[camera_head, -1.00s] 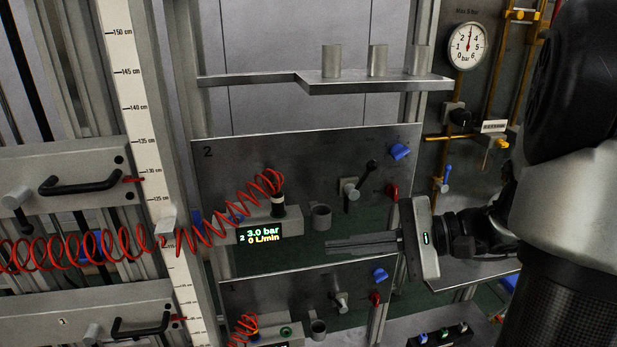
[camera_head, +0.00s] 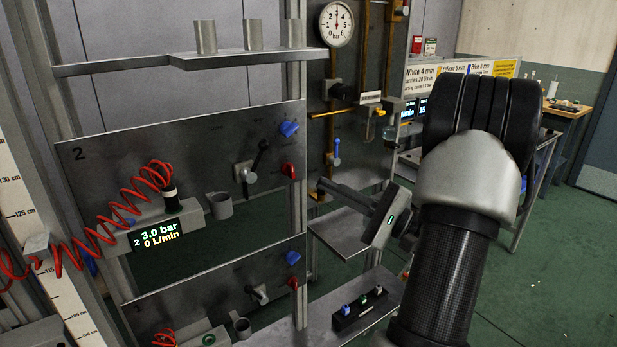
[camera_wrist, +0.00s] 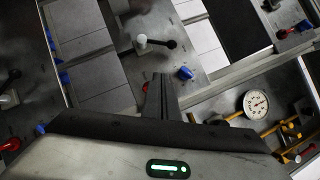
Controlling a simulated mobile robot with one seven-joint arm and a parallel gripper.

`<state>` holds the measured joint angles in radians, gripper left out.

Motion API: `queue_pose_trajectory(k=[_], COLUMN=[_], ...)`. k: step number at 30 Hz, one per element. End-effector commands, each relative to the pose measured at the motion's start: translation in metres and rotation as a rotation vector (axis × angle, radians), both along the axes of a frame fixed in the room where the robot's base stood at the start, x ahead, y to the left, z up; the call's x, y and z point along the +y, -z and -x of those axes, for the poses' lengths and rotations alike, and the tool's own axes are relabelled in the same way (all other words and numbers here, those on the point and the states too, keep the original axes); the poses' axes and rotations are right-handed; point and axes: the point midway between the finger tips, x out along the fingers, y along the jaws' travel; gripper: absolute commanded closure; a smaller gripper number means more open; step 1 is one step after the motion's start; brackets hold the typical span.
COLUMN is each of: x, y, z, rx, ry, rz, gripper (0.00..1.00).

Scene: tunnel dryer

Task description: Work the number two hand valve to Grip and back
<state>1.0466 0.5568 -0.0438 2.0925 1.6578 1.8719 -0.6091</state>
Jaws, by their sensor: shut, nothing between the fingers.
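Panel number two (camera_head: 100,185) stands at the left in the head view. Its hand valve has a grey hub (camera_head: 244,173) and a black lever (camera_head: 260,153) slanting up to the right. A blue knob (camera_head: 289,128) and a red knob (camera_head: 288,170) sit right of it. My gripper (camera_head: 322,186) is shut and empty, right of the panel and apart from the lever. In the wrist view my shut fingers (camera_wrist: 160,78) point toward a panel carrying a similar black-ended lever (camera_wrist: 165,43); its number is not readable there.
A shelf with metal cylinders (camera_head: 205,37) sits above the panel. A red coiled hose (camera_head: 105,225) and a display box (camera_head: 158,233) reading 3.0 bar are at its left. A pressure gauge (camera_head: 336,24) and yellow pipes stand behind.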

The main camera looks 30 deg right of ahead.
Motion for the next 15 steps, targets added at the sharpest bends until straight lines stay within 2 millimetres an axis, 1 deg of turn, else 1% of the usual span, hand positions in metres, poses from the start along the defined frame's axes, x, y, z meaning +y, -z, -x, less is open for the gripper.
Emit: queue_pose_trajectory(k=[12, 13, 15], x=[0.045, 0.048, 0.058], y=[-0.025, -0.027, -0.033], z=[-0.069, -0.073, -0.075], rx=[-0.001, -0.001, 0.0], ry=[-0.006, -0.005, -0.004], rz=[0.0, 0.001, 0.0], gripper=[1.0, 1.0, 1.0])
